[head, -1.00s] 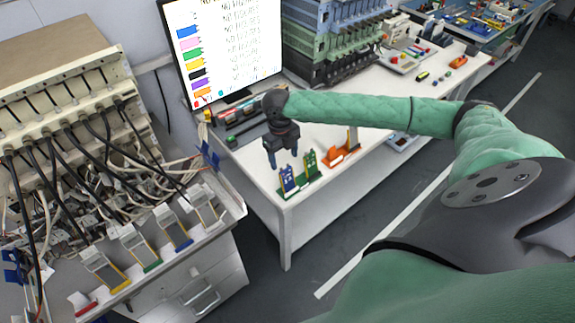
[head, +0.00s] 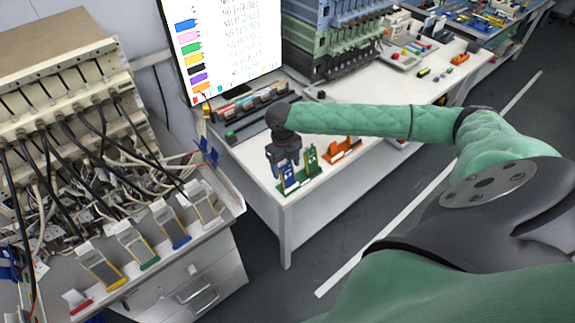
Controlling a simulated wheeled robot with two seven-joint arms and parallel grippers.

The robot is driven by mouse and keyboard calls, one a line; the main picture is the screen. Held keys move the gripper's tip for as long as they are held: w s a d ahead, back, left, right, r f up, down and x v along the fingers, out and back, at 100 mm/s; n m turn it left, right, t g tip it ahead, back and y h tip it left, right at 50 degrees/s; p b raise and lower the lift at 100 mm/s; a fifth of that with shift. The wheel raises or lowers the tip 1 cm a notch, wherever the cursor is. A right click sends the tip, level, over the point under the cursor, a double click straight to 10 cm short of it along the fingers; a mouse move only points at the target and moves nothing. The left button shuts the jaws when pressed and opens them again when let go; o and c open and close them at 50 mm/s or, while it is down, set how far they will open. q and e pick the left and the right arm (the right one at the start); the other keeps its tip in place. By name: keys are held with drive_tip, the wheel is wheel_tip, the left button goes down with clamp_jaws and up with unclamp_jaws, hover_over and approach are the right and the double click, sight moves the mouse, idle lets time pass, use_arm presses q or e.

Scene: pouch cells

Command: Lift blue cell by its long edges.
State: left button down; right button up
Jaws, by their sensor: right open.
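A blue cell (head: 289,176) stands upright in a green stand (head: 300,185) near the front corner of the white table. My right gripper (head: 284,168) points down over it, with its open fingers reaching down to the cell's upper part. The gripper hides the cell's top, and I cannot tell whether the fingers touch it. A green cell (head: 311,160) stands close on the right. My left gripper is not in view.
An orange stand (head: 343,150) sits right of the green cell. A monitor (head: 222,45) and a dark long rack (head: 250,117) stand behind. At left, a cabled test rack (head: 70,110) has several silver cells with coloured edges before it.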

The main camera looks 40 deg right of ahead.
drive_tip(key=shift+c, duration=0.5)
drive_tip(key=c, duration=0.6)
drive_tip(key=shift+r, duration=0.1)
drive_tip(key=shift+w+r+p, duration=0.3)
drive_tip(key=shift+r+p, duration=0.65)
drive_tip(key=shift+r, duration=0.15)
drive_tip(key=shift+w+r+p, duration=0.3)
drive_tip(key=shift+r+p, duration=0.65)
drive_tip(key=shift+r, duration=0.15)
drive_tip(key=shift+w+r+p, duration=0.3)
drive_tip(key=shift+r+p, duration=0.65)
drive_tip(key=shift+r, duration=0.15)
